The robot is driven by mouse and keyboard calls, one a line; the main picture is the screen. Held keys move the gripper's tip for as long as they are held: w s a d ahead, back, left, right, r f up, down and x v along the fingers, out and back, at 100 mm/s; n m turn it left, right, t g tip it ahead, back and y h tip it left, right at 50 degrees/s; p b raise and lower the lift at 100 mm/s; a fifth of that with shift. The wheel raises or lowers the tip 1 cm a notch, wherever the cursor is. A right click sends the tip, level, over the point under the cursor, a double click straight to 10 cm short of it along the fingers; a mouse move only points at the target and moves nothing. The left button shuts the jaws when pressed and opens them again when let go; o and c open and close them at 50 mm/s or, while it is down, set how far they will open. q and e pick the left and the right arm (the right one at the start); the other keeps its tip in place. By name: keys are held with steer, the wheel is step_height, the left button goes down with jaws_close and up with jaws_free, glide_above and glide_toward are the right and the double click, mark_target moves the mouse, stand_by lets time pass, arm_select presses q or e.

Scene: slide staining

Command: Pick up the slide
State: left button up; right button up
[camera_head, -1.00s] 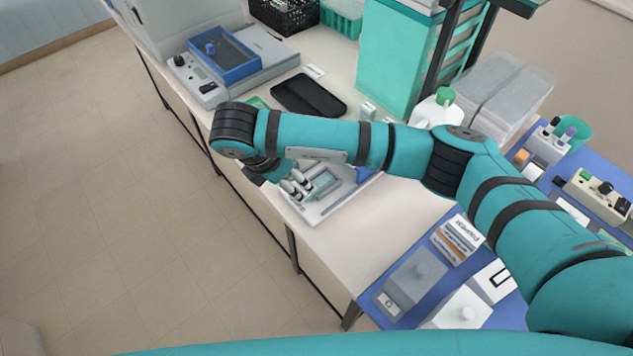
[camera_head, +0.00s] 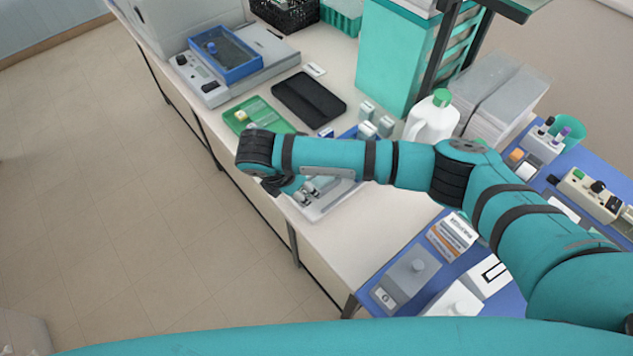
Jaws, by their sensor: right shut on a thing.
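My right arm crosses the bench from the right, and my right gripper (camera_head: 308,193) points down over a white tray (camera_head: 326,208) near the bench's front edge. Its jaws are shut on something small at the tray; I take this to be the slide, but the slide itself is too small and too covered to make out. The wrist and forearm hide much of the tray's back part. My left gripper is not in view.
Behind my forearm are a green tray (camera_head: 268,118), a black mat (camera_head: 309,100) and a white bottle with a green cap (camera_head: 431,122). A device with a blue basin (camera_head: 226,56) stands further back. Bare bench (camera_head: 370,232) lies right of the tray.

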jaws_close()
